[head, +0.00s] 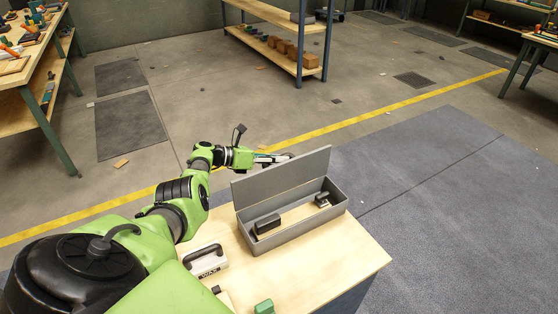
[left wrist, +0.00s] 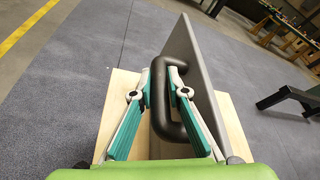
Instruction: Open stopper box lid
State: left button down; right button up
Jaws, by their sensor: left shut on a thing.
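The grey stopper box (head: 300,230) stands on the wooden table top. Its grey lid (head: 283,176) is raised and stands steeply along the far long side, so the inside is exposed. Two dark blocks, one larger (head: 268,223) and one smaller (head: 322,199), are inside. My left gripper (head: 274,158) is behind the lid, its fingertips partly hidden by it. In the left wrist view, my left gripper (left wrist: 161,74) is shut on the black lid handle (left wrist: 158,115), with the fingers on either side of its bar. The lid (left wrist: 190,70) stands beside them. My right gripper is not in view.
A pale item with a black handle (head: 206,262) lies on the table (head: 330,270) left of the box, and a small green block (head: 264,306) lies at the near edge. Shelving (head: 265,50) stands farther back. The floor around is mostly clear.

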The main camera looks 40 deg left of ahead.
pick_arm(q)
jog(key=shift+f, duration=0.1)
jog(key=c, duration=2)
grip_release()
jog(key=shift+o, duration=0.2)
jog(key=shift+s+a, duration=0.1)
jog(key=v, duration=1.1)
jog(key=shift+s+a+r, duration=0.15)
jog(key=shift+s+r, duration=0.05)
jog(key=shift+s, duration=0.15)
